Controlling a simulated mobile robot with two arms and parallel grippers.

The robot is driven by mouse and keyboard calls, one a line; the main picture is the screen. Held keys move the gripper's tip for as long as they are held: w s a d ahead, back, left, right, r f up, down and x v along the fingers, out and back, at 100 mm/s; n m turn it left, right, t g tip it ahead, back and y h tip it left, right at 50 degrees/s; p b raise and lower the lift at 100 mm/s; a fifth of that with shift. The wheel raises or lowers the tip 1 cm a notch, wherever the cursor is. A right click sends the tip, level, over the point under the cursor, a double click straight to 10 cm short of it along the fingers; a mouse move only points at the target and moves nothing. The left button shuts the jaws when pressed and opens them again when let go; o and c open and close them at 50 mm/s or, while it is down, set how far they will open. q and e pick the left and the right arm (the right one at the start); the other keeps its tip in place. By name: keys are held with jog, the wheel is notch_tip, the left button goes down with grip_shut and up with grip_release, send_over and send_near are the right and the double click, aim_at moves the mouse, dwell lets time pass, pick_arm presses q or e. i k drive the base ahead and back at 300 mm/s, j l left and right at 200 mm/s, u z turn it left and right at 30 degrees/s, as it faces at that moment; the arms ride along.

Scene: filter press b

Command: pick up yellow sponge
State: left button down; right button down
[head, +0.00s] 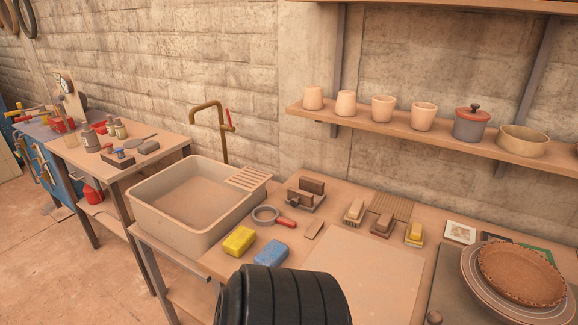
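The yellow sponge (239,241) lies flat on the wooden counter, just right of the sink's front corner. A blue sponge (271,253) lies close to its right. The yellow sponge is in full view and nothing holds it. Neither of my grippers is in view.
The pale sink (195,215) has a brass tap behind it. A round strainer with a red handle (267,214) and several brushes (355,211) lie behind the sponges. A black ribbed shape (284,298) at the bottom edge hides part of the counter; I cannot tell what it is.

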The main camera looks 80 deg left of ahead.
aim_at(237, 243)
jog(key=u, duration=3.05)
